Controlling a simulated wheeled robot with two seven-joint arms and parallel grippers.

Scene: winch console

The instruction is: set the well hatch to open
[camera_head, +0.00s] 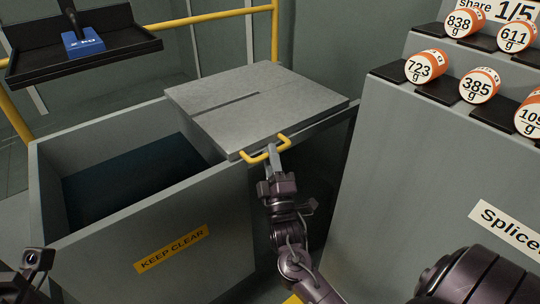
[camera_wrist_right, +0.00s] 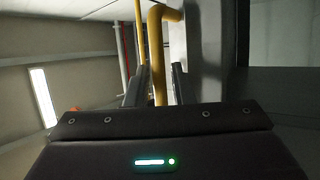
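The well hatch is a grey slab (camera_head: 255,100) with a dark slot. It lies across the right part of the grey well box (camera_head: 215,215), and the left part of the well (camera_head: 130,180) is uncovered and dark inside. A yellow handle (camera_head: 264,151) sits on the hatch's front edge. My right gripper (camera_head: 275,165) is at this handle. In the right wrist view the yellow handle (camera_wrist_right: 157,60) stands between the two fingers, which are close around it; exact contact is hard to see. My left gripper (camera_head: 32,258) shows only partly at the lower left edge, and its fingers are unclear.
A "KEEP CLEAR" label (camera_head: 172,248) is on the box front. A black tray (camera_head: 80,50) with a blue weight (camera_head: 83,42) hangs at upper left. A grey stepped stand (camera_head: 420,170) with several orange-and-white weights is close on the right. Yellow rails (camera_head: 205,17) run behind.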

